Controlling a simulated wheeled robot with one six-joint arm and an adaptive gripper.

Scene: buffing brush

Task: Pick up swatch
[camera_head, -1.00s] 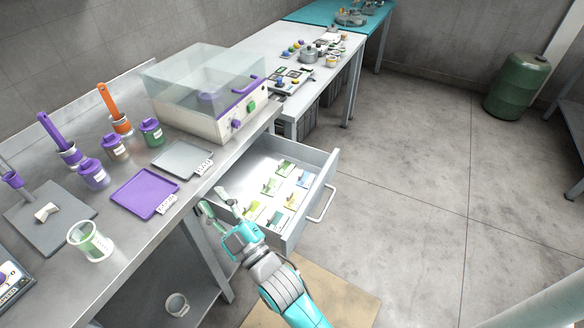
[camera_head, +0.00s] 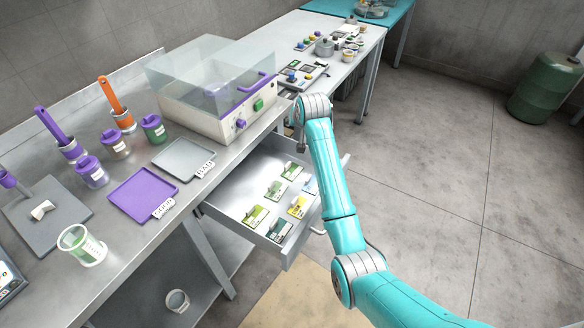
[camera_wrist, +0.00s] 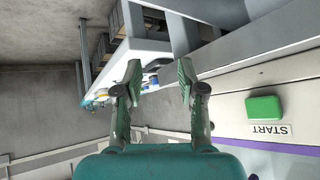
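The open drawer (camera_head: 228,196) under the bench holds several small swatch cards. Green ones lie at the back (camera_head: 291,170), the middle (camera_head: 275,190) and the front left (camera_head: 255,216). A yellow one (camera_head: 298,206), a blue one (camera_head: 311,186) partly behind my arm, and a dark green one (camera_head: 279,231) lie to the right and front. In the wrist view my gripper (camera_wrist: 160,80) is open, with nothing between its fingers. In the head view my wrist is above the drawer's far side, and the fingers cannot be made out. No swatch shows in the wrist view.
A machine with a clear lid (camera_head: 225,105) stands on the bench beside my wrist; its green start button (camera_wrist: 264,109) shows close by in the wrist view. Purple (camera_head: 140,193) and grey (camera_head: 180,157) trays lie on the bench. A cluttered table (camera_head: 290,47) stands beyond.

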